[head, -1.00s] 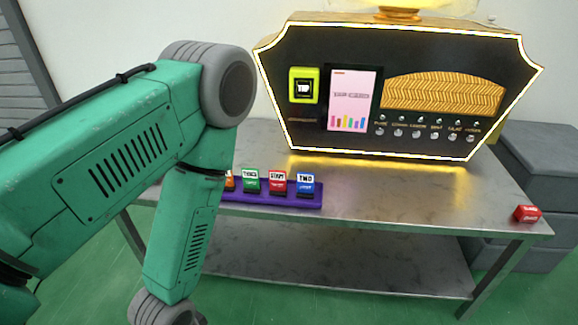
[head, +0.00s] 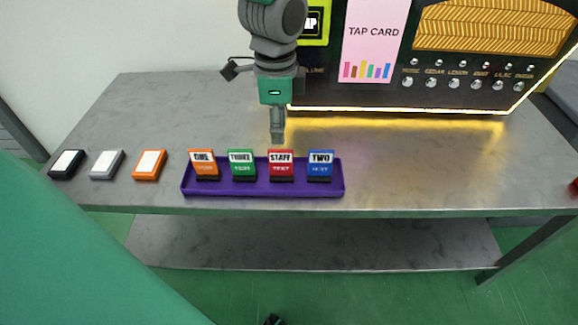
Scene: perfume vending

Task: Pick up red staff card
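The red staff card (head: 281,165), with a white label reading STAFF, stands in the purple tray (head: 262,189), between the green card (head: 241,165) and the blue card (head: 320,165). My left gripper (head: 277,136) points downward just above and behind the red card in the picture. Its fingers show as one narrow grey shape, so whether they are apart is hidden. The red card still sits in its slot, and I cannot tell whether the fingertips touch it.
An orange card (head: 204,165) fills the tray's left end. Black (head: 67,164), grey (head: 107,164) and orange (head: 149,165) blocks lie left of it on the metal table (head: 420,180). The lit vending machine (head: 430,85) stands behind.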

